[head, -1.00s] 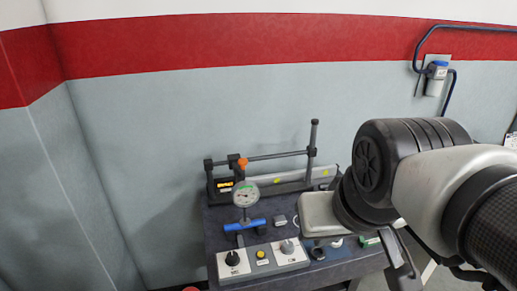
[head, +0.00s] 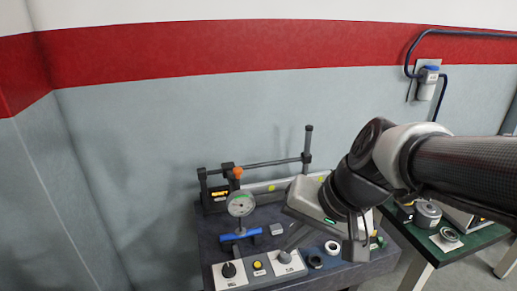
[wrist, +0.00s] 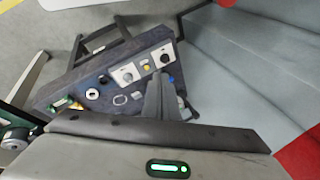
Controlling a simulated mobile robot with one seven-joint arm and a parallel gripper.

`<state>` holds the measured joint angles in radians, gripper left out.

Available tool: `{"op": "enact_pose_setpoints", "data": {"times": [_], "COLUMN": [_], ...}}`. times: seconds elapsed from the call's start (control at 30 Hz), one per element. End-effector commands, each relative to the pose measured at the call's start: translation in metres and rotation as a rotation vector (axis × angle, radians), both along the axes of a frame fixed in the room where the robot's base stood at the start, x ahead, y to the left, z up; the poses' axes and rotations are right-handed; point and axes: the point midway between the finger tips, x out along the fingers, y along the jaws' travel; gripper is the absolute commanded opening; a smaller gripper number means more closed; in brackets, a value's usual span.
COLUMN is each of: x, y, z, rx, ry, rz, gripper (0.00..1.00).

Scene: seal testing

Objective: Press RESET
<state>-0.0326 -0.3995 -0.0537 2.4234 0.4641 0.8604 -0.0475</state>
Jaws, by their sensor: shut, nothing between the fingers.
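A light grey control panel (head: 234,275) lies at the front of the dark bench top. It carries a black knob (head: 228,270), a small yellow button (head: 257,265) and a grey knob (head: 285,257). Small labels show, but I cannot read which one says RESET. The panel also shows in the wrist view (wrist: 136,66), with the yellow button (wrist: 145,68) between the knobs. My gripper (head: 292,243) is shut and empty, pointing down and left near the grey knob in the head view. Its fingers also show in the wrist view (wrist: 160,82), apart from the yellow button; their height is unclear.
A dial gauge (head: 240,204) with a blue handle (head: 240,236) stands behind the panel. A clamp rail with an orange knob (head: 238,172) is further back. A green-topped table (head: 415,237) stands at the right.

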Motion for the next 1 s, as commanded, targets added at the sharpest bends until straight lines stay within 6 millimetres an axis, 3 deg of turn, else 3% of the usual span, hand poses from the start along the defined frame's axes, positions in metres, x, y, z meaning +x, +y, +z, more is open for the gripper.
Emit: {"op": "enact_pose_setpoints", "data": {"times": [0.1,0.2,0.43,0.5,0.63,1.0], "x": [0.041,0.079,0.15,0.162,0.174,0.176], "y": [0.037,0.057,0.063,0.059,0.054,0.052], "z": [-0.031,-0.059,-0.139,-0.159,-0.179,-0.183], "rx": [0.231,0.394,0.602,0.629,0.653,0.659], "ry": [0.152,0.256,0.4,0.42,0.433,0.435], "rz": [-0.153,-0.32,-0.697,-0.778,-0.862,-0.882], "gripper": [0.0,0.0,0.0,0.0,0.0,0.0]}}
